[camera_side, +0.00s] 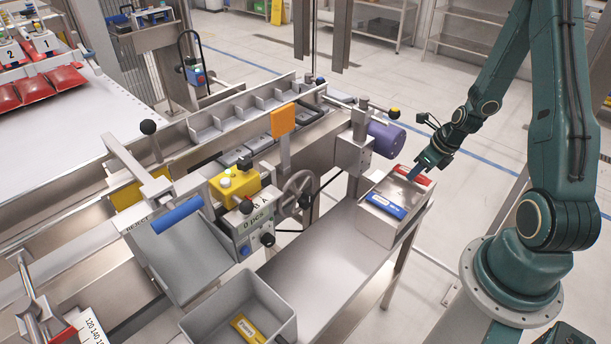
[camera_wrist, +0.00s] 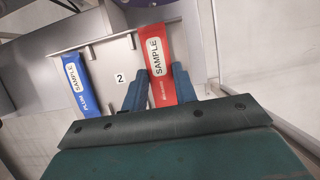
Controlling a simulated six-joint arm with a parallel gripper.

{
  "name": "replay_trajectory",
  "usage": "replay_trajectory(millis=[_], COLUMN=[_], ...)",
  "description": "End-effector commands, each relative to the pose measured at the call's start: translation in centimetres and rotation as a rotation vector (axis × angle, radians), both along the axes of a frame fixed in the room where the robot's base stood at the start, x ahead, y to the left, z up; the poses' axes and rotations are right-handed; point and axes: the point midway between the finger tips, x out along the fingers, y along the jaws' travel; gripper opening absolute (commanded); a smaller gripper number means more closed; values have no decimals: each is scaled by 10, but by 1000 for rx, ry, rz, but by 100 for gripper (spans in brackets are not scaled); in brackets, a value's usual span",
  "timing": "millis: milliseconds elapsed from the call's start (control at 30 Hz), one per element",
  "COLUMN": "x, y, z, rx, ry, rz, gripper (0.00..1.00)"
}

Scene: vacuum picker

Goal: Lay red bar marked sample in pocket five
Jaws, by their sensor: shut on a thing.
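The red bar (camera_side: 425,179) marked SAMPLE is at the far end of a metal box stand (camera_side: 376,227). In the wrist view the red bar (camera_wrist: 160,52) lies between the two fingers. My gripper (camera_side: 415,173) is shut on it; in the wrist view the fingers (camera_wrist: 158,85) press its long sides. I cannot tell whether the bar touches the stand top.
A blue bar (camera_side: 388,206) marked SAMPLE lies beside the red one; it also shows in the wrist view (camera_wrist: 76,84). A purple motor (camera_side: 387,138), an orange plate (camera_side: 283,120) and a handwheel (camera_side: 296,193) stand toward the pockets. A grey bin (camera_side: 215,325) holds a yellow bar.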

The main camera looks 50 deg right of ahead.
Motion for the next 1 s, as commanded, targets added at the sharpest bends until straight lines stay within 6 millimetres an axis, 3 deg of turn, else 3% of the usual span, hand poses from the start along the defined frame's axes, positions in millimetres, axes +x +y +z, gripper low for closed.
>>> replay_trajectory(millis=[200,700,733,800,1000], x=[0,0,0,0,0], y=[0,0,0,0,0], z=[-13,-17,-17,-17,-17], rx=[0,-1,-1,-1,-1], ry=[0,-1,-1,-1,-1], rz=[1,0,1,1,1], gripper=[3,3,34,48,50])
